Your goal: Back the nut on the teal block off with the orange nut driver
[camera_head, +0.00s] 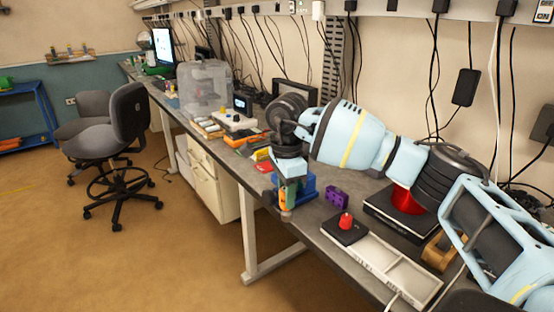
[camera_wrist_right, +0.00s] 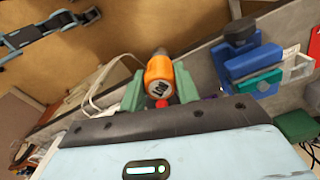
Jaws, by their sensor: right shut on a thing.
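My right gripper (camera_head: 285,204) reaches down over the front edge of the bench. It is shut on the orange nut driver (camera_wrist_right: 159,68), which sits between its green fingers in the right wrist view. In the head view the driver (camera_head: 284,197) is small and partly covered by the fingers. A teal block (camera_wrist_right: 262,82) is at a blue vise (camera_wrist_right: 240,62), to the right of the driver and apart from it in the wrist view. In the head view the vise (camera_head: 308,187) is just right of the gripper. I cannot make out the nut.
A purple block (camera_head: 337,197) lies right of the vise. A black pad with a red knob (camera_head: 345,222) and a pale tray (camera_head: 385,262) are nearer. A red card (camera_head: 264,167) lies left. The floor (camera_head: 130,245) beside the bench is clear; chairs stand farther off.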

